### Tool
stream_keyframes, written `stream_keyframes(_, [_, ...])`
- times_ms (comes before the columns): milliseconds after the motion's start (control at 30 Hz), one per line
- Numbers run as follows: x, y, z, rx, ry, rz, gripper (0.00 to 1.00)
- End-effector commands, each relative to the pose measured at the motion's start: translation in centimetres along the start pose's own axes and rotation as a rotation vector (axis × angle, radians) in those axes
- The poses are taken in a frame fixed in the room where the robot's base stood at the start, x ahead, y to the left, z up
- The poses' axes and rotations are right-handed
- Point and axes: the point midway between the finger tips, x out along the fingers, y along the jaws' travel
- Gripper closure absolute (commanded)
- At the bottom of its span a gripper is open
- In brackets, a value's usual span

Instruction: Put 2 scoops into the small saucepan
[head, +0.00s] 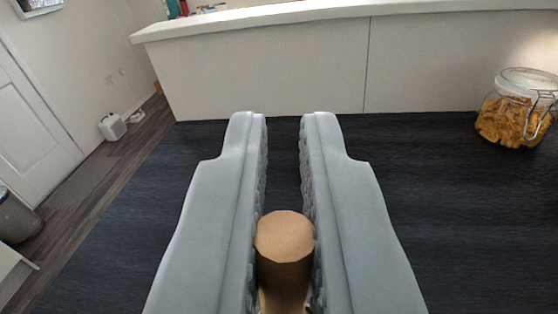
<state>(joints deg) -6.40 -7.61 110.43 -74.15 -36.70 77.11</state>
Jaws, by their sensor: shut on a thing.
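My gripper (284,118) is in the middle of the head view, its two grey fingers pointing away over a dark counter. It is shut on a tan, round-ended handle (285,237), held between the fingers near the bottom of the picture. What the handle belongs to is hidden below the frame, so I cannot tell if it is a scoop. The small saucepan is not in view.
A glass jar with orange-brown contents (515,112) stands on the dark counter (440,210) at the right. A pale raised panel with a ledge (330,18) closes off the back. The counter's left edge drops to a wooden floor. A grey bin (15,218) stands far left.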

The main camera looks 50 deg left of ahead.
Motion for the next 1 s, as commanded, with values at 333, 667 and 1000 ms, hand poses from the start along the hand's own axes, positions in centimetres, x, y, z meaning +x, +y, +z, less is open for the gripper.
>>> stream_keyframes(333, [0.2, 1.8, 0.9, 0.159, -0.022, 0.001, 1.0])
stream_keyframes(667, [0.5, 3.4, 1.9, 0.309, -0.044, 0.001, 1.0])
stream_keyframes(1000, [0.7, 4.9, 3.0, 0.462, -0.066, 0.001, 1.0])
